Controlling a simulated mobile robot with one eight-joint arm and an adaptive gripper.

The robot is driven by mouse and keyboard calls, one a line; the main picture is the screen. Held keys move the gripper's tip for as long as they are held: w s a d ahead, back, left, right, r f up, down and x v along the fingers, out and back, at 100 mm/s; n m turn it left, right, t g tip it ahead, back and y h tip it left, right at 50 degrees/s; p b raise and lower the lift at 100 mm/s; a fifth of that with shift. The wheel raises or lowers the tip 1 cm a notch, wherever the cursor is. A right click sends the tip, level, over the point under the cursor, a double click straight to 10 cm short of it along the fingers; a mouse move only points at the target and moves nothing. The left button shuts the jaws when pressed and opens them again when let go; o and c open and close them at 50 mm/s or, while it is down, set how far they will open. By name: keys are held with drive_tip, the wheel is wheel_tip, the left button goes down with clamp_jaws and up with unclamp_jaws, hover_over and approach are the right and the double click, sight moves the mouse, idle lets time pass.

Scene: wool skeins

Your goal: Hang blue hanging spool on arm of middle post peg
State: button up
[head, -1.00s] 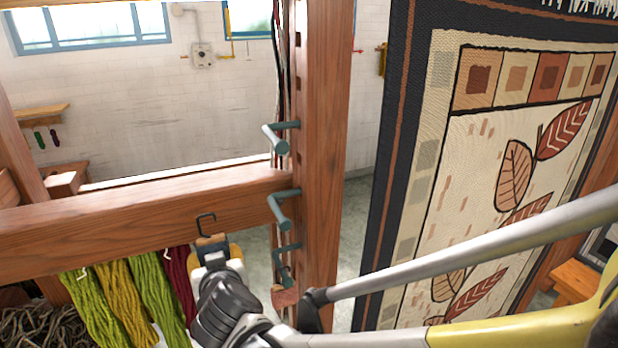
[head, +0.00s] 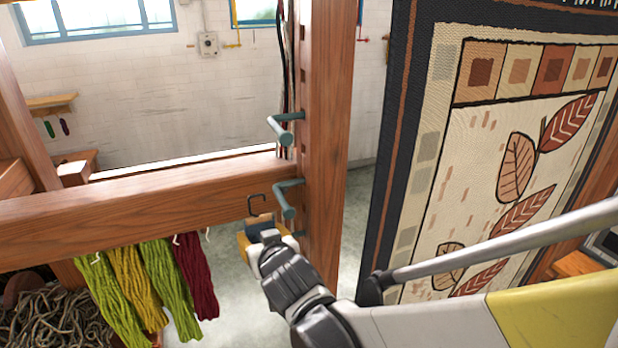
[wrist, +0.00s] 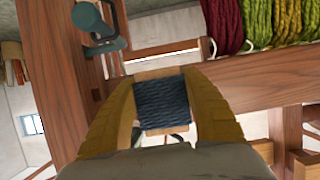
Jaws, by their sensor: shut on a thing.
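The blue hanging spool (wrist: 166,102) is dark blue wound yarn with wooden ends, held between the two yellow fingers of my gripper (wrist: 165,115) in the wrist view. The middle post peg (head: 287,194) is a teal bent rod on the wooden post (head: 322,140). Its arm lies just right of the hook. A teal peg (wrist: 100,28) also shows at upper left in the wrist view.
An upper peg (head: 286,130) sits above the middle one; a lower one is mostly hidden behind my gripper. A wooden crossbeam (head: 130,208) runs left from the post, with green, yellow and dark red skeins (head: 195,275) below it. A patterned rug (head: 480,170) hangs at right.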

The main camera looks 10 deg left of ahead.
drive_tip(key=shift+w+d+r, duration=0.1)
drive_tip(key=shift+w+d, duration=0.25)
drive_tip(key=shift+d, duration=0.45)
drive_tip(key=shift+w+d+p, duration=0.25)
drive_tip(key=shift+w+d, duration=0.25)
drive_tip(key=shift+d, duration=0.25)
drive_tip(key=shift+w+d+p, duration=0.2)
drive_tip(key=shift+w+d, duration=0.3)
drive_tip(key=shift+d, duration=0.25)
drive_tip(key=shift+f+b, duration=0.85)
drive_tip(key=shift+f, duration=0.05)
drive_tip(key=o, duration=1.3)
